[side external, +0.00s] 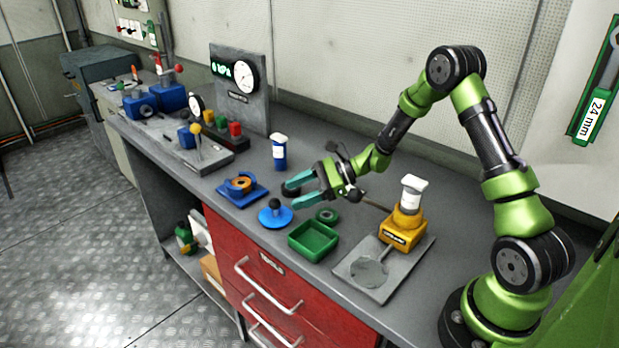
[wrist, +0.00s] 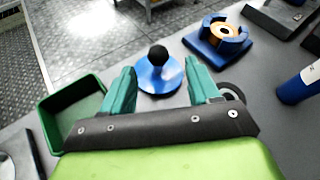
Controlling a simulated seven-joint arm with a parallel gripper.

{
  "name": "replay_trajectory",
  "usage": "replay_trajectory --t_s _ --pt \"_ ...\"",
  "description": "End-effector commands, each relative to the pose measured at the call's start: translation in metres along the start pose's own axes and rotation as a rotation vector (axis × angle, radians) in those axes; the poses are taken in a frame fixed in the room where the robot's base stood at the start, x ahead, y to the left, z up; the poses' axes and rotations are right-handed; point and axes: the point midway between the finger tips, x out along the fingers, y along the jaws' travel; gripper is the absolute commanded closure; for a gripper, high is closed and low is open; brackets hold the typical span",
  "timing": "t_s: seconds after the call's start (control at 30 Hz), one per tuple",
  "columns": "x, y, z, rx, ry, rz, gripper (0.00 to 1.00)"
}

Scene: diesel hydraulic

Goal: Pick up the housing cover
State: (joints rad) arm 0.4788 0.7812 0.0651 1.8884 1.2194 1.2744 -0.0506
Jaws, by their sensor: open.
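A blue disc with a black ball knob, which looks like the housing cover (side external: 276,217), lies flat on the grey bench. In the wrist view the cover (wrist: 158,78) is ahead of the fingers, its knob in line with the gap between them. My gripper (side external: 292,195) is open and empty, with teal fingers, to the right of and behind the cover in the side view. In the wrist view my gripper (wrist: 160,68) has one finger on each side of the disc's image. I see no contact, and the height gap is hard to judge.
A green tray (side external: 313,241) stands near the bench's front edge. A blue holder (side external: 240,190) with a copper-coloured ring is left of the cover. A blue bottle (side external: 279,156) stands behind. A dark ring (wrist: 232,92) lies by the right finger. A yellow unit (side external: 404,231) stands right.

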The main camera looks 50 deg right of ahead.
Motion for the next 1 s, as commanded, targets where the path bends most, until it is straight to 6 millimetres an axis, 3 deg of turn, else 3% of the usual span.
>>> replay_trajectory --t_s 0.27,0.6,0.87,1.0 --pt "0.023 0.001 0.000 0.001 -0.001 0.001 0.39" --pt "0.067 0.003 -0.001 0.000 0.000 0.001 0.39" --pt "0.069 0.003 -0.001 0.000 0.001 0.000 0.39" --pt "0.069 0.003 -0.001 0.001 0.000 0.000 0.61"
